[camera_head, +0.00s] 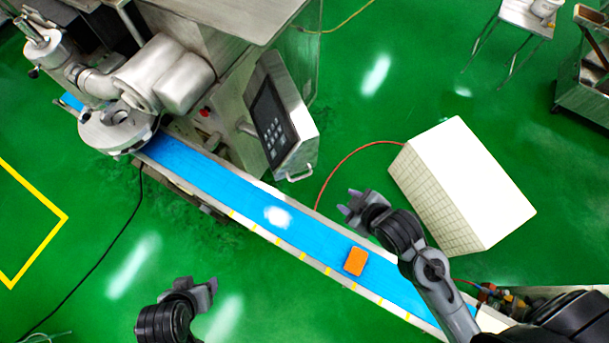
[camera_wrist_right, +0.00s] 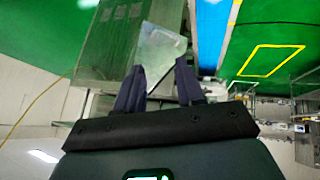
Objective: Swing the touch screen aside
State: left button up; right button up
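The touch screen (camera_head: 271,122) is a dark panel with light icons in a grey metal housing on the machine's side, above the conveyor. A small handle (camera_head: 300,176) sticks out at the housing's lower edge. My right gripper (camera_head: 348,204) is open and empty, right of and below the handle, clearly apart from it. In the right wrist view, the two fingers (camera_wrist_right: 160,68) are spread, with a pale panel, apparently the screen's housing (camera_wrist_right: 160,45), beyond them. My left gripper (camera_head: 202,288) is at the bottom left, over the floor, seemingly open and empty, far from the screen.
A blue conveyor belt (camera_head: 215,182) runs diagonally below the screen, carrying an orange block (camera_head: 355,261). A large white box (camera_head: 465,185) stands right of my right gripper. A red hose (camera_head: 340,165) crosses the floor between box and machine. The floor around the screen's right side is clear.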

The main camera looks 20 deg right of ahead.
jog(key=w+a+f+n+t+y+b, duration=0.55)
jog(key=f+n+y+b, duration=0.3)
jog(key=n, duration=0.55)
jog(key=w+d+f+n+g+y+b, duration=0.2)
jog(key=w+d+f+n+b, duration=0.2)
jog(key=d+f+b, duration=0.5)
jog(key=x, duration=1.2)
jog(key=shift+f, duration=0.35)
jog(key=shift+s+a, duration=0.1)
grip_shut()
